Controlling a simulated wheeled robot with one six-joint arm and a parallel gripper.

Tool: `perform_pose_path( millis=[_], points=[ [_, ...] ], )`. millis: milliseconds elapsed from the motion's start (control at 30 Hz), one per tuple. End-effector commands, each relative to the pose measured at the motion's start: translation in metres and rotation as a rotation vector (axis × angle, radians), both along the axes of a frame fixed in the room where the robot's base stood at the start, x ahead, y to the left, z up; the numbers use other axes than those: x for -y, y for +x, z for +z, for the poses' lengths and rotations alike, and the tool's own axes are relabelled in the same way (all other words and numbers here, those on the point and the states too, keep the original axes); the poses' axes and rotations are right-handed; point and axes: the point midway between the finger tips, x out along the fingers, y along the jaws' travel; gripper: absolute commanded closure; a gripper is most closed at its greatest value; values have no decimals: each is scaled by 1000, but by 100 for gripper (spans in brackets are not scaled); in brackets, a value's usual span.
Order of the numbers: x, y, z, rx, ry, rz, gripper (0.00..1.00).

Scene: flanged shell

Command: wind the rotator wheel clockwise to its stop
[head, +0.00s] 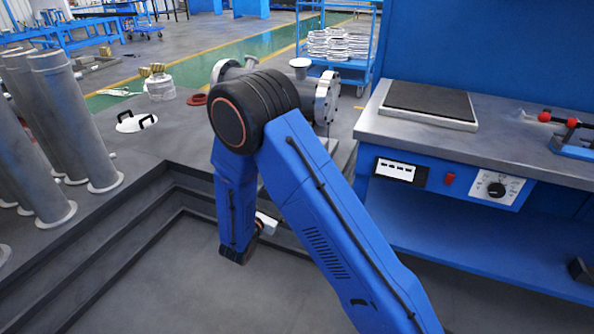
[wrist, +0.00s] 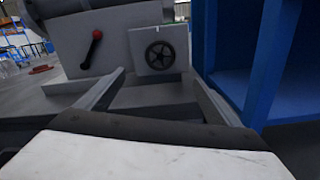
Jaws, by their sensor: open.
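The rotator wheel (wrist: 159,55) is a small black spoked handwheel on the front face of a grey box (wrist: 143,68), ahead of my gripper in the wrist view. My gripper (wrist: 160,88) is open, with its two fingers spread left and right below the wheel in the picture. Nothing shows between the fingers, and they appear apart from the wheel. In the head view, the grey flanged shell (head: 325,97) stands partly behind my blue arm. The wheel is hidden there, and only a pale bit near my gripper shows beside the arm.
A black lever with a red knob (wrist: 97,35) is left of the wheel. A blue frame (wrist: 270,60) stands close on the right. In the head view, a blue workbench (head: 470,140) is at right and grey cylinders (head: 75,120) are at left. A stepped pit edge (head: 130,225) runs below.

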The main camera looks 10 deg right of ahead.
Motion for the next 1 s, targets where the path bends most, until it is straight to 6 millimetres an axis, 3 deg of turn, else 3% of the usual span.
perform_pose_path(
  millis=[1000],
  points=[
    [94, 127, 1, 2, 3, -5, 13]
  ],
)
